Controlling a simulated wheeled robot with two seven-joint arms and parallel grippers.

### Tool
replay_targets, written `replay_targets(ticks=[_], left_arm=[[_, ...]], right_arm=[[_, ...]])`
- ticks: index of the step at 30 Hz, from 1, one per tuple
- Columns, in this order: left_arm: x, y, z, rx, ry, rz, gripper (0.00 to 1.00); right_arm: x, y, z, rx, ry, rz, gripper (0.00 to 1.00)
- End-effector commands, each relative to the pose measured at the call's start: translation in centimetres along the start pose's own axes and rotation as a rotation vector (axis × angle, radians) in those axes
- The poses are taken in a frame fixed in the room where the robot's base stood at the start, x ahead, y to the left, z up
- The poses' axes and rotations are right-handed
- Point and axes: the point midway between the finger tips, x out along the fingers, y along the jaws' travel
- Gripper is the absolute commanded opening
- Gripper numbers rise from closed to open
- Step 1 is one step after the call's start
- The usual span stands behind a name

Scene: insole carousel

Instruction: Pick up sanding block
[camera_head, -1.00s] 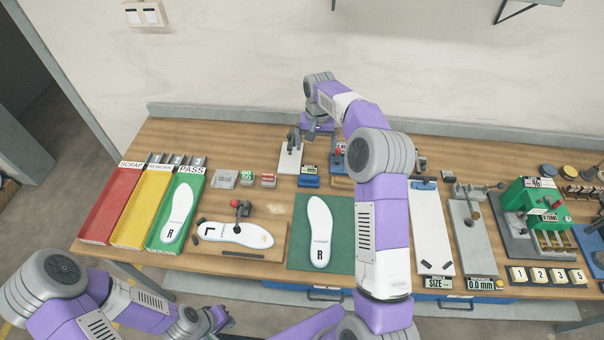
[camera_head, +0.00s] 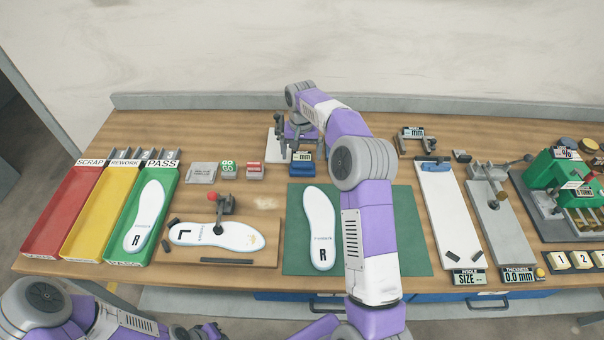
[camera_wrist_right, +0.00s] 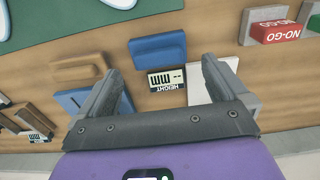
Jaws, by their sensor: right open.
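A plain tan block (camera_wrist_right: 66,73) lies on the bench at left in the right wrist view, left of my fingers. A blue block (camera_wrist_right: 157,47) lies beyond the gap between the fingers; the head view shows it too (camera_head: 302,171). I cannot tell for sure which is the sanding block. In the head view my right arm hides the tan block. My right gripper (camera_wrist_right: 160,68) is open and empty, with its fingers apart above the bench near the height gauge display (camera_wrist_right: 167,80). In the head view my left gripper (camera_head: 207,332) is low at the bottom edge, its jaws unclear.
A blue stand (camera_wrist_right: 82,99) is close to the left finger and a white plate (camera_wrist_right: 200,94) close to the right one. GO and NO-GO blocks (camera_head: 256,170) stand left. A green mat (camera_head: 408,250) with an insole (camera_head: 320,225) lies in front.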

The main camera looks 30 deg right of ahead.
Motion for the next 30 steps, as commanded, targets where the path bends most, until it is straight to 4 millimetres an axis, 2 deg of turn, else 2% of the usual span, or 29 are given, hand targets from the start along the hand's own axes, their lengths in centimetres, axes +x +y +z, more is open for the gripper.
replay_targets(ticks=[3,8,15,23,24,26,30], left_arm=[[0.3,-0.1,0.0,0.000,0.001,0.000,0.00],[0.7,-0.2,-0.1,0.000,0.001,0.000,0.00],[1.6,-0.6,-0.1,0.000,0.001,0.000,0.00],[1.6,-0.6,-0.1,0.000,0.000,0.000,0.00],[1.6,-0.6,-0.1,0.000,0.000,0.000,0.00],[1.6,-0.6,-0.1,0.000,0.000,0.000,0.00],[1.6,-0.6,-0.1,0.000,0.000,0.000,0.00]], right_arm=[[1.4,0.1,0.0,0.000,-0.003,0.001,1.00],[2.8,0.1,-0.1,0.000,-0.003,0.001,1.00],[6.4,0.3,-0.4,0.000,-0.005,0.001,1.00],[6.9,0.3,-0.5,-0.001,-0.001,0.000,1.00],[6.9,0.3,-0.5,-0.001,-0.001,0.000,0.98],[6.9,0.3,-0.5,-0.001,-0.001,0.000,0.89],[6.9,0.3,-0.5,0.000,-0.001,0.000,0.68]])
